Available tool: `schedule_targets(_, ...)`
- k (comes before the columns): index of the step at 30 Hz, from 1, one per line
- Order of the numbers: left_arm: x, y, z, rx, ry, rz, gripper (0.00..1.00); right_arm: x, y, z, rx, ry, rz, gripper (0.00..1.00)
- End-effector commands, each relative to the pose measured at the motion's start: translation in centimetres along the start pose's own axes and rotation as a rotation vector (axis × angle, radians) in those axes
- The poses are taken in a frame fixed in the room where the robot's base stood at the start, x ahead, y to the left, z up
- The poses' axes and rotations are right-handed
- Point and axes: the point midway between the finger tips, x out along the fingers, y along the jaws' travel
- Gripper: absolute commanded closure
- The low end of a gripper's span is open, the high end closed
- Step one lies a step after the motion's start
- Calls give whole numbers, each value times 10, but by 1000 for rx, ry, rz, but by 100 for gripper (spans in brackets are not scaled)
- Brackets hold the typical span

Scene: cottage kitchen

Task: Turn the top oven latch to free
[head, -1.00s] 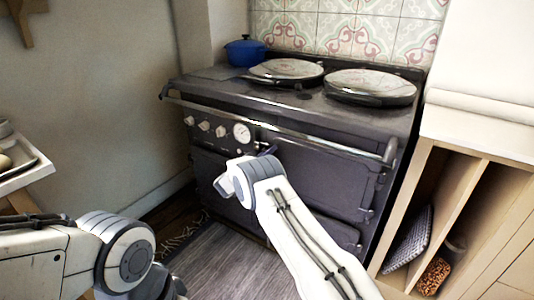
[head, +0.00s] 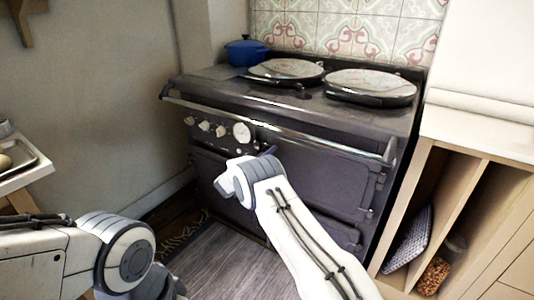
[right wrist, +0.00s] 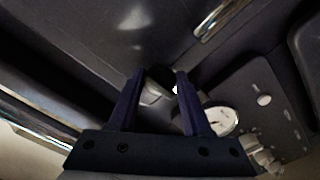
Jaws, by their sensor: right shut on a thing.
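The dark range oven (head: 315,170) stands against the tiled wall, with a rail along its front edge. My right gripper (head: 269,150) reaches its front, just right of the round gauge (head: 241,132). In the right wrist view my right gripper (right wrist: 157,78) has its two fingers on either side of a small dark piece with a pale part, the top oven latch (right wrist: 157,76), and is shut on it. The latch's turn angle cannot be told; my wrist and fingers hide it in the head view. My left arm shows at lower left, but its gripper is out of view.
The front rail (head: 290,130) runs above the latch. Several control knobs (head: 204,125) sit left of the gauge. A blue pot (head: 245,51) and two round lids (head: 370,86) are on top. A wooden shelf unit (head: 460,190) stands close on the right.

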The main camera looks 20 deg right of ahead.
Motion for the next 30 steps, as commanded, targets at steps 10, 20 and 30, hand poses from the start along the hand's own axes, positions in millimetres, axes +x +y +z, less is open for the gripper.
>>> schedule_targets(10,8,0,0,0,0,0,50,-1,-1,1,159,-1,0,100)
schedule_targets(20,20,-1,1,0,0,0,50,0,-2,2,461,-1,2,100)
schedule_targets(30,34,-2,2,0,0,0,50,0,-2,2,784,-1,3,100)
